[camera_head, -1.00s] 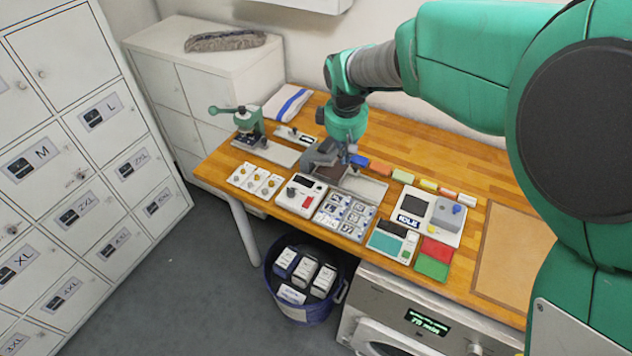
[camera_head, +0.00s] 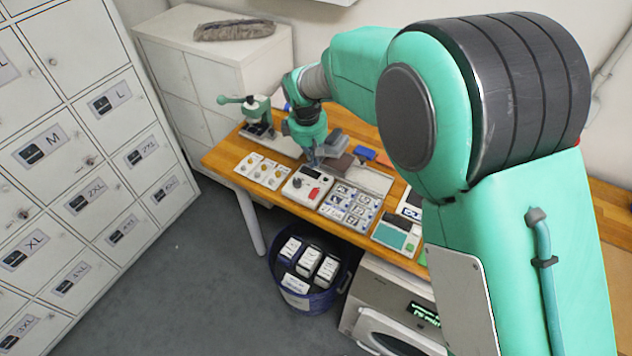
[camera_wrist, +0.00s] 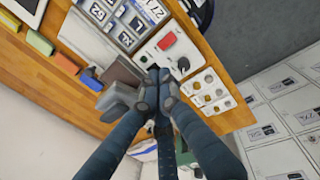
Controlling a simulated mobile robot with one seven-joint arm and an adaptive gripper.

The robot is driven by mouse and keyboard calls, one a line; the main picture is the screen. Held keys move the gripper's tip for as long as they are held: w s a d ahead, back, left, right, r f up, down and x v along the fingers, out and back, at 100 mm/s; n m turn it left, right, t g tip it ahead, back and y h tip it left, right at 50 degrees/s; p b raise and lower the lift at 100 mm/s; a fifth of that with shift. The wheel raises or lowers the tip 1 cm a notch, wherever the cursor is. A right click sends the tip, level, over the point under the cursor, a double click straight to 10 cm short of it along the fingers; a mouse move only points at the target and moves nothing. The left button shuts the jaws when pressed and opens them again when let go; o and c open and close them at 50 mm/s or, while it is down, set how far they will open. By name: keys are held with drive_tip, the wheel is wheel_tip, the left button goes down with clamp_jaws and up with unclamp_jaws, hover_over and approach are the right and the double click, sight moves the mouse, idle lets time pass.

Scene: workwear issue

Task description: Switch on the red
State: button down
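A white control box (camera_head: 295,190) stands on the wooden bench, with a red switch (camera_head: 314,193), a dark knob and a dark display. In the wrist view the red switch (camera_wrist: 165,42) sits beside the dark knob (camera_wrist: 183,63) on the same box (camera_wrist: 150,58). I cannot tell the switch's position. My gripper (camera_head: 316,163) is just behind the box, above the bench. In the wrist view the fingertips of my gripper (camera_wrist: 159,76) are together with nothing seen between them, close to the knob end of the box; contact cannot be told.
A plate with several small knobs (camera_head: 262,172) lies left of the box, and a tray of numbered tiles (camera_head: 350,206) lies right. A green hand press (camera_head: 254,112) stands behind left. A blue bin (camera_head: 309,298) is below the bench. My arm hides the bench's right part.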

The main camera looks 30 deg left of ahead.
sight(317, 188)
drive_tip(key=shift+f, duration=0.1)
drive_tip(key=f, duration=0.4)
drive_tip(key=w+f, duration=0.1)
drive_tip(key=f, duration=0.4)
drive_tip(key=w+f, duration=0.1)
drive_tip(key=f, duration=0.3)
drive_tip(key=shift+f+b, duration=0.35)
drive_tip(key=shift+b, duration=0.05)
drive_tip(key=shift+w+f+p, duration=0.1)
drive_tip(key=shift+p, duration=0.2)
drive_tip(key=shift+w+f+g+p, duration=0.15)
drive_tip(key=shift+f+g+p, duration=0.15)
drive_tip(key=shift+g, duration=0.2)
drive_tip(key=shift+s+r, duration=0.1)
drive_tip(key=shift+s, duration=0.15)
drive_tip(key=shift+s+r, duration=0.2)
drive_tip(key=shift+s, duration=0.35)
